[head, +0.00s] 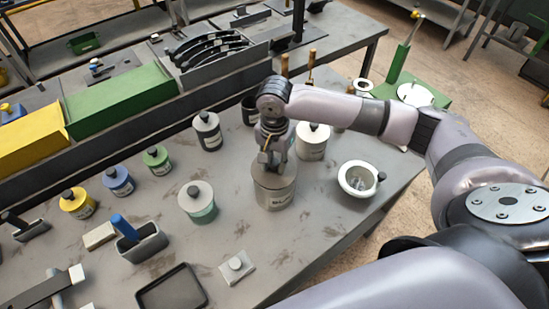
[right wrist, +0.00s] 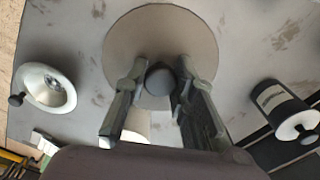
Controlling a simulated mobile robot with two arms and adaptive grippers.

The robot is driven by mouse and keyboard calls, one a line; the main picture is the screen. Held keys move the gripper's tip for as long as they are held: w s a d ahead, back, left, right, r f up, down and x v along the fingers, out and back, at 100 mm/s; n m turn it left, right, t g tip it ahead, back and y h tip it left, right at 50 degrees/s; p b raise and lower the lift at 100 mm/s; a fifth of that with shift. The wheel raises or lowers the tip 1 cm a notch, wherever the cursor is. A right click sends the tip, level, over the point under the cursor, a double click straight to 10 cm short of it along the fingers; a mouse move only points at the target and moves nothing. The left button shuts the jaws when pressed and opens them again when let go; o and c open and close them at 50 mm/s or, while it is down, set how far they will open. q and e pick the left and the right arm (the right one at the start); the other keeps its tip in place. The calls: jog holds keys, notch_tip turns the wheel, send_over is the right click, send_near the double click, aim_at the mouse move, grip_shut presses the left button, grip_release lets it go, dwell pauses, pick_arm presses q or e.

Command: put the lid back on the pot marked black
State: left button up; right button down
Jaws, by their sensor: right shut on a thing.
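The pot (head: 275,196) is a grey cylinder with a partly readable label starting "BL", standing upright on the grey table. Its round grey lid (head: 286,173) is at the pot's mouth; I cannot tell whether it is fully seated. My right gripper (head: 271,160) is above the pot, pointing down. In the right wrist view, my right gripper (right wrist: 157,82) is shut on the black knob (right wrist: 160,76) of the lid (right wrist: 128,40). The lid hides the pot's opening there. My left gripper is not in view.
A white bowl (head: 346,183) stands right of the pot and a white lidded pot (head: 312,146) behind it. A teal pot (head: 203,209) and a dark-banded pot (head: 211,138) are to the left. A black tray (head: 168,295) and small plate (head: 238,268) lie in front.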

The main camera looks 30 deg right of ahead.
jog(key=shift+p, duration=1.05)
dwell(1.1)
jog(key=shift+f+p, duration=0.15)
jog(key=shift+p, duration=1.5)
dwell(1.3)
dwell(0.3)
jog(key=c, duration=1.2)
grip_release()
jog(key=shift+c, duration=0.2)
jog(key=o, duration=0.5)
jog(key=shift+r, duration=3.5)
